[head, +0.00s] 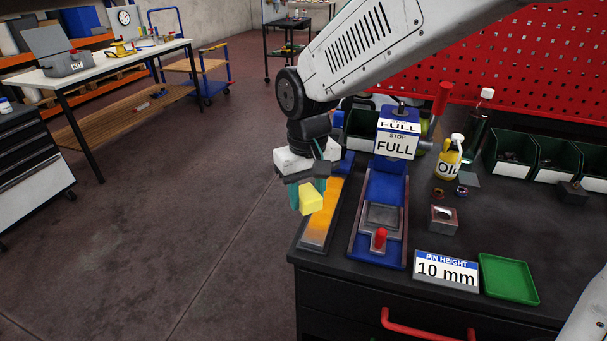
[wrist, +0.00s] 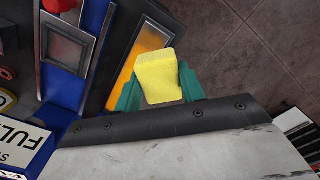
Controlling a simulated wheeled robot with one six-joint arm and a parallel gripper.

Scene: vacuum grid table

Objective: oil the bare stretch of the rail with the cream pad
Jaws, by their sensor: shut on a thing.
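The pale yellow, cream-like pad (head: 311,198) is held between the teal fingertips of my gripper (head: 308,194). It also shows in the wrist view (wrist: 157,77), gripped from both sides. The rail (head: 318,228) is a long strip at the table's left edge, orange over much of its length. In the wrist view the rail (wrist: 125,75) lies beside and partly behind the pad, with a grey metallic stretch (wrist: 151,37) at the top. The pad is at or just above the rail's outer side; I cannot tell whether it touches. My gripper and the pad hide part of the rail.
Right of the rail stands a blue fixture (head: 369,218) with a red knob and a FULL sign (head: 395,147). A yellow oil bottle (head: 449,160), a 10 mm sign (head: 445,270) and a green tray (head: 508,278) are farther right. Left of the table is open floor.

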